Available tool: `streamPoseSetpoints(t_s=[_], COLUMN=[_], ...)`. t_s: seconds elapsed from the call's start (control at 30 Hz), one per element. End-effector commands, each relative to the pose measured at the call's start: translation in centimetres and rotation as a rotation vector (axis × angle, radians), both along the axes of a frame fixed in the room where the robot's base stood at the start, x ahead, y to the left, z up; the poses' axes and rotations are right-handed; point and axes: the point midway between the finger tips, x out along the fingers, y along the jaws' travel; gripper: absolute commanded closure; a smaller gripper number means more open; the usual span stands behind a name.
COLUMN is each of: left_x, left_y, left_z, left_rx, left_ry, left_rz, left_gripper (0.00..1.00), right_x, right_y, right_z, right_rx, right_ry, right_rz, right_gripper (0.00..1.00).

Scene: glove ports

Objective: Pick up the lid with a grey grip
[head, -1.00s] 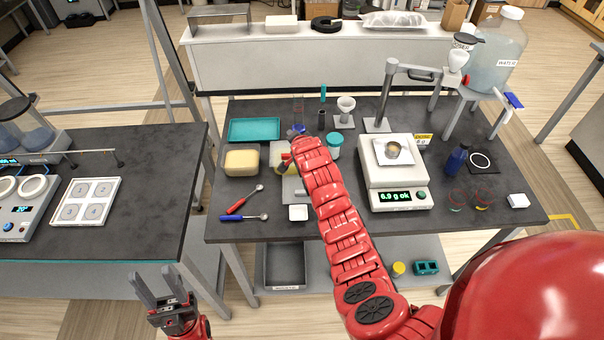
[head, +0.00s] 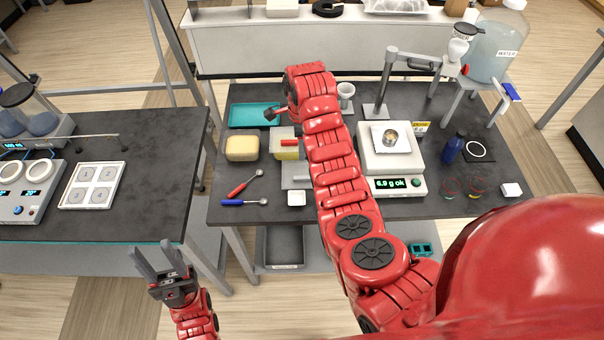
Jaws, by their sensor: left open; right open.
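A flat grey plate (head: 293,170) lies on the middle table, partly hidden by my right arm. It may be the lid, but I cannot make out a grey grip. Behind it is a pale and yellow box-like thing (head: 284,152) with a red bar on top. My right gripper (head: 270,116) is over the front of the teal tray (head: 252,108); it is small in view, open, with nothing seen in it. My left gripper (head: 158,264) is open and empty, low in front of the gap between the tables.
A cream block (head: 241,149), a red-handled spoon (head: 240,187), a blue-handled spoon (head: 243,202) and a small white dish (head: 296,198) are nearby. A scale (head: 393,165) carrying a metal cup stands right of my arm. A dark blue bottle (head: 453,147) is further right.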

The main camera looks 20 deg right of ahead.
Motion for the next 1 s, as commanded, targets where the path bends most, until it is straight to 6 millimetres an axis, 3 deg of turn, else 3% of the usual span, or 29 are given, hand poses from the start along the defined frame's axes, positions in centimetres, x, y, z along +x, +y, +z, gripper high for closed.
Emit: streamPoseSetpoints(t_s=[0.43, 0.5, 0.67, 1.0], left_x=[0.0, 0.0, 0.0, 0.0], left_y=[0.0, 0.0, 0.0, 0.0], left_z=[-1.5, -4.0, -6.2, -5.6], left_rx=[0.0, 0.0, 0.0, 0.0], left_ry=[0.0, 0.0, 0.0, 0.0], left_rz=[0.0, 0.0, 0.0, 0.0], left_gripper=[0.52, 0.52, 0.52, 0.52], right_x=[0.0, 0.0, 0.0, 0.0], right_y=[-0.1, 0.0, 0.0, 0.0], right_z=[-2.9, -5.4, -8.4, -10.5], right_rx=[0.005, 0.002, 0.003, 0.003], right_ry=[-0.004, -0.003, -0.002, -0.002], right_rz=[-0.003, -0.001, -0.001, -0.001], right_gripper=[0.45, 0.45, 0.45, 0.45])
